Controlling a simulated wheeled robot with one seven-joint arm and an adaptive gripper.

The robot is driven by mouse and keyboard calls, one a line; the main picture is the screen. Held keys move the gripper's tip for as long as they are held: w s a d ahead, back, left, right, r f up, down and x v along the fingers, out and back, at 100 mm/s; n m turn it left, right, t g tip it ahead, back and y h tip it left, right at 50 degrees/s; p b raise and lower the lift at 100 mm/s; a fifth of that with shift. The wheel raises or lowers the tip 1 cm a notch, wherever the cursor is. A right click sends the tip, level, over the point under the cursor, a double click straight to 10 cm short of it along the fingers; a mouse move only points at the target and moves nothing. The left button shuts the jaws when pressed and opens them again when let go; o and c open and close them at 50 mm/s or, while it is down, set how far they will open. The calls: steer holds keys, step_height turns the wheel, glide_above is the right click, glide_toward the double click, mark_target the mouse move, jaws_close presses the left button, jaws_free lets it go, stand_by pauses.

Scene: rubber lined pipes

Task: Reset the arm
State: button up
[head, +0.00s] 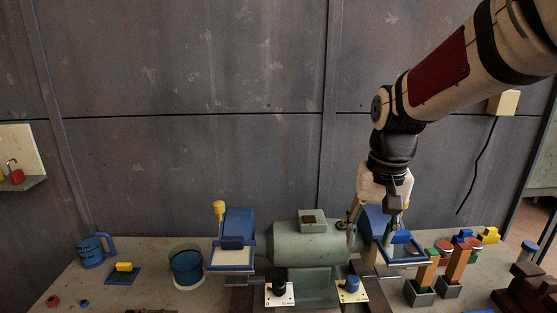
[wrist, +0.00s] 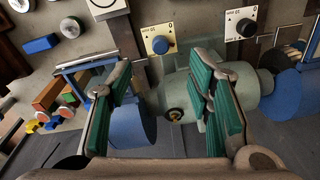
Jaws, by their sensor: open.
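My gripper (head: 374,236) hangs from my arm on the right of the head view, pointing down over the right end of the bench grinder. Its two fingers are spread apart, with nothing visibly held between them. In the wrist view the gripper (wrist: 161,75) shows its green-padded fingers wide apart. The pale green grinder body (head: 305,245) lies beyond and between them, also seen in the wrist view (wrist: 180,95). The right blue guard (head: 376,222) is close behind the fingers; I cannot tell whether they touch it.
The left blue guard (head: 238,222) has a yellow-topped handle beside it. A black knob (head: 279,289) and a blue knob (head: 352,284) sit in front. A blue mug (head: 92,251) and blue pot (head: 186,267) stand left. Space above the bench's left is clear.

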steer(key=s+r+n+t, duration=0.1)
steer(key=s+r+t, duration=0.1)
steer(key=s, duration=0.7)
steer(key=s+r+n+t, duration=0.1)
steer(key=s+r+t, duration=0.1)
steer(key=s, duration=0.7)
steer(key=shift+s+r, duration=0.25)
steer(key=shift+r, duration=0.35)
